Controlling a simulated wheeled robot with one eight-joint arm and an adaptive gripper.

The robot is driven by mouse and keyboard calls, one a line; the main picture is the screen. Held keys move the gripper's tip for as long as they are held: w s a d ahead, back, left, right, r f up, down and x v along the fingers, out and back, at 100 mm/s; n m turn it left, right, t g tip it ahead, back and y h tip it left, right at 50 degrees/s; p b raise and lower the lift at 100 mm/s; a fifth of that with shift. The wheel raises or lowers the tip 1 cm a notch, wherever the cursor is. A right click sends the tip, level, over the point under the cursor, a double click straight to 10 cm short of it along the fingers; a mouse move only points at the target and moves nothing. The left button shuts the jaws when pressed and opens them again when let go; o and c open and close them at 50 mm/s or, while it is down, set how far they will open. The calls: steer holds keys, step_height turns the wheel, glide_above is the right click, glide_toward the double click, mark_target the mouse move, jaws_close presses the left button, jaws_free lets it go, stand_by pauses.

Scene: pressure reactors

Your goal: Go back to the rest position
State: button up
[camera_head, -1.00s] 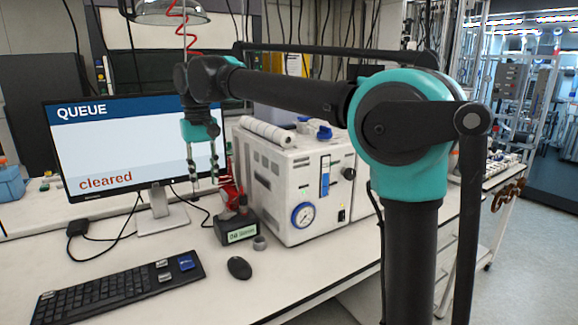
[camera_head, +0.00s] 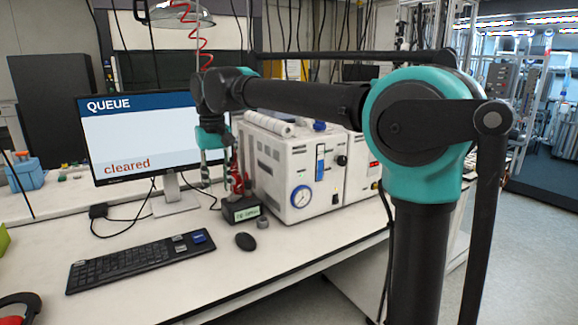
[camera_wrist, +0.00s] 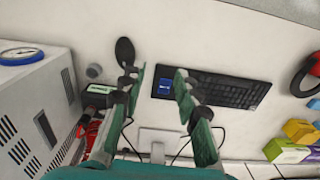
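My gripper (camera_wrist: 158,100) is open in the wrist view, with its fingers apart and nothing between them. In the head view my gripper (camera_head: 216,178) points down above the bench, in front of the monitor's right edge and left of the white reactor unit. My arm stretches from the teal joint at the right toward the left. The monitor (camera_head: 140,135) reads "QUEUE" and "cleared".
The white unit (camera_head: 290,165) with a round gauge stands beside a small black box (camera_head: 240,209) with a lit label. A keyboard (camera_head: 140,260) and a mouse (camera_head: 245,241) lie on the bench (camera_head: 200,290). Coloured boxes (camera_wrist: 290,145) show in the wrist view.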

steer(key=d+f+m+t, duration=0.1)
steer(key=d+f+m, duration=0.1)
steer(key=d+f, duration=0.75)
steer(key=d+f+m+t, duration=0.1)
steer(key=d+f, duration=0.6)
steer(key=d, duration=0.6)
steer(key=s+d+f+m+t, duration=0.2)
steer(key=s+d+f, duration=1.1)
steer(key=d+f, duration=0.2)
steer(key=shift+d+m, duration=0.4)
